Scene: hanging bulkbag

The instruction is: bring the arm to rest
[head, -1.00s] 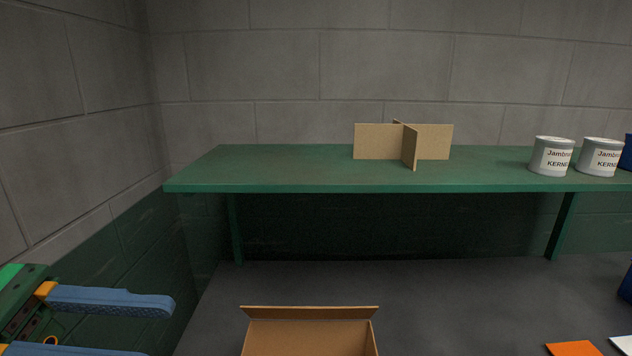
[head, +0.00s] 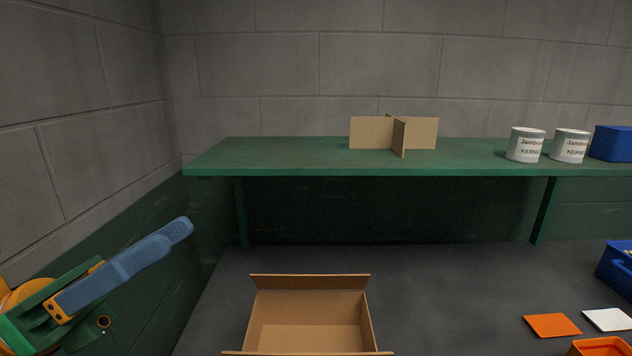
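My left gripper (head: 183,229) is at the lower left of the head view, with a green and orange body and blue fingers pointing up and to the right. The fingers line up in this view, so the gap between them is hidden. Nothing shows held at the tips. The gripper is in front of the left wall, left of the open cardboard box and apart from it. My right gripper is not in view.
An open cardboard box (head: 310,323) stands on the dark grey surface. A cardboard divider (head: 372,132) and two cans (head: 525,145) (head: 569,147) stand on the green shelf (head: 270,158). Orange (head: 552,325) and white (head: 608,319) cards, blue bins and an orange bin (head: 600,347) are at right.

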